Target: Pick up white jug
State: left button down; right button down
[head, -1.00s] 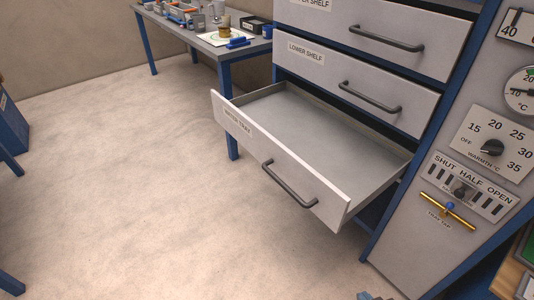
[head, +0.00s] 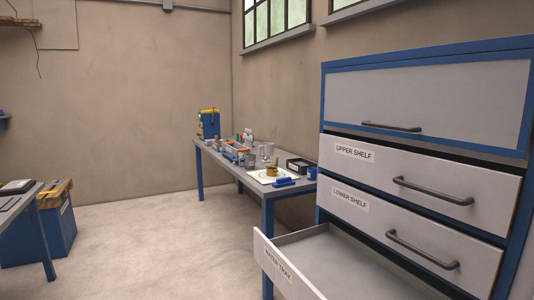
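I cannot make out a clear white jug in the head view. A small pale grey vessel (head: 268,151) stands among items on the far bench (head: 308,187), but it is too small to tell whether it is the jug. The pulled-out drawer labelled WATER TRAY (head: 276,268) shows an empty grey floor where visible; its front right part is cut off by the frame. Neither of my grippers is in view.
The cabinet's UPPER SHELF (head: 453,176) and LOWER SHELF (head: 375,217) fronts are shut. The bench also holds a blue and yellow box (head: 209,124), a dark tray (head: 299,165) and a blue item (head: 285,182). Clear floor (head: 170,245) lies left of the open drawer.

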aim_at(268, 148)
jog(key=u, duration=0.5)
jog(key=i+u, duration=0.4)
jog(key=i, duration=6.4)
jog(key=i+j+z, duration=0.1)
jog(key=i, duration=0.55)
jog(key=i+z, duration=0.3)
jog(key=i, duration=0.3)
jog(key=i+j+z, duration=0.1)
jog(key=i+z, duration=0.15)
jog(key=i, duration=0.35)
